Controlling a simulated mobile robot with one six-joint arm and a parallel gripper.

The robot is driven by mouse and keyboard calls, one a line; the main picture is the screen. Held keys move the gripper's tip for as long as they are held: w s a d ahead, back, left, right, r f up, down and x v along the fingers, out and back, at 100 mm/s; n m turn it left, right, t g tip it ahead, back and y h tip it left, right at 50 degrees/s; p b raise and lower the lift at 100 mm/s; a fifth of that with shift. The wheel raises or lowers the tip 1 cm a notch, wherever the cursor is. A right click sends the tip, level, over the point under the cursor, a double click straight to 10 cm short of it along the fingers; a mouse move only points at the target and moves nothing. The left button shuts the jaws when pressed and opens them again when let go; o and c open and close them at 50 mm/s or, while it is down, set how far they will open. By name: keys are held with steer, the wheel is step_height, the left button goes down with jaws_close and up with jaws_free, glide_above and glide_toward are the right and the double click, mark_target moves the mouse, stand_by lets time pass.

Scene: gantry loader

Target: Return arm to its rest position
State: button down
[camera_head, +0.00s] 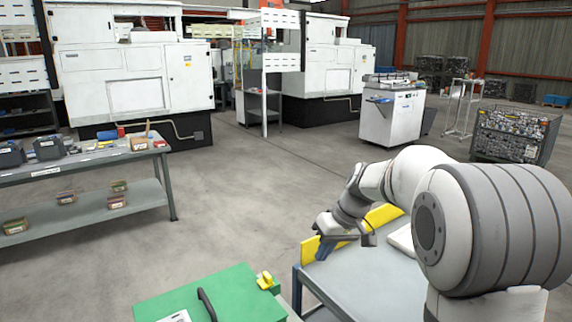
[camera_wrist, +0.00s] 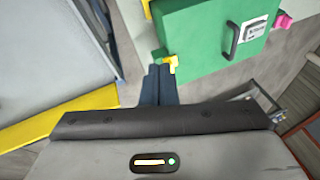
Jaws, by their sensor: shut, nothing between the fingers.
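My gripper (camera_head: 323,250) hangs at the end of my bent arm, near the left edge of the grey table in the head view. In the wrist view its two dark blue fingers (camera_wrist: 159,70) lie side by side, shut with nothing between them. The gripper points down and is apart from the tabletop as far as I can tell. My forearm and large shoulder joint fill the right side of the head view and hide part of the table.
The grey table (camera_head: 375,285) has yellow edge strips (camera_head: 385,214). A green case (camera_head: 225,298) with a black handle and yellow latch (camera_head: 265,280) is close to its left. A workbench (camera_head: 75,165) stands left, and a white cabinet (camera_head: 392,115) and wire bin (camera_head: 510,135) stand behind. The floor between is clear.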

steer(key=s+d+m+t+h, duration=0.1)
steer(key=s+d+m+h, duration=0.1)
steer(key=s, duration=1.1)
steer(key=s+d+m+t+h, duration=0.1)
steer(key=s+d+m+h, duration=0.1)
steer(key=s, duration=1.1)
steer(key=shift+d+f+m, duration=0.2)
steer(key=shift+d+m, duration=0.3)
steer(key=shift+d, duration=0.35)
steer(key=shift+s, duration=0.15)
